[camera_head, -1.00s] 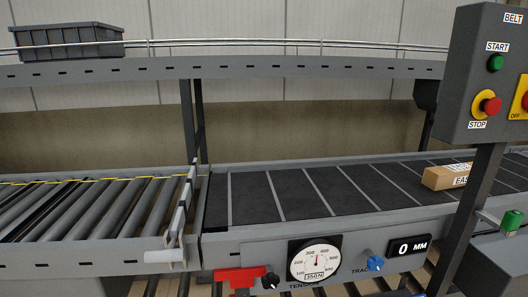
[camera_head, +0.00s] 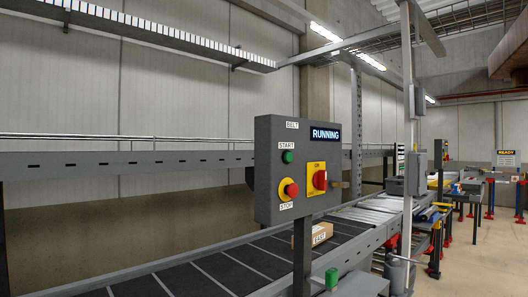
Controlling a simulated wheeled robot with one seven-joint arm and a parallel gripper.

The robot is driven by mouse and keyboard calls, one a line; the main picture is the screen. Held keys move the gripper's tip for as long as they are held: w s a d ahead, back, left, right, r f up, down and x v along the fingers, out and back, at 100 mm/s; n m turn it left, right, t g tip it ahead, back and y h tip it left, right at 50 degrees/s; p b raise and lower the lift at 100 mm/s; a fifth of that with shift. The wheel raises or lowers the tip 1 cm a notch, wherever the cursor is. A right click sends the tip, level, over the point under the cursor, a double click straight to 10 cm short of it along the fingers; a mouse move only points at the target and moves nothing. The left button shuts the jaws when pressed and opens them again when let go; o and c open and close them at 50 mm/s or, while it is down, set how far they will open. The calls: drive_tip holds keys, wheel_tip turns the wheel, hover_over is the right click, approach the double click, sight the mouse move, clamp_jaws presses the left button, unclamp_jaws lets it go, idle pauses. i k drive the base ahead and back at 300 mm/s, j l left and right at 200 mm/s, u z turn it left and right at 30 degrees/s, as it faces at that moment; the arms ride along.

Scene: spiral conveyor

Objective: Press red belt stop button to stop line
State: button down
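The red belt stop button (camera_head: 291,190) sits on a yellow surround, low on the left of the front of a grey control box (camera_head: 270,215), with a STOP label (camera_head: 286,206) under it. A green start button (camera_head: 288,157) is above it. A red rotary switch (camera_head: 320,180) on a yellow plate is to its right. A display (camera_head: 325,134) on the box reads RUNNING. My gripper is not in view.
The box stands on a post in front of the belt conveyor (camera_head: 215,272). A cardboard box (camera_head: 314,235) lies on the belt behind the post. A green button (camera_head: 331,278) is low at the front. Open floor (camera_head: 480,260) lies at the right.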

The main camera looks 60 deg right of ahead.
sight(293, 190)
drive_tip(key=z, duration=1.4)
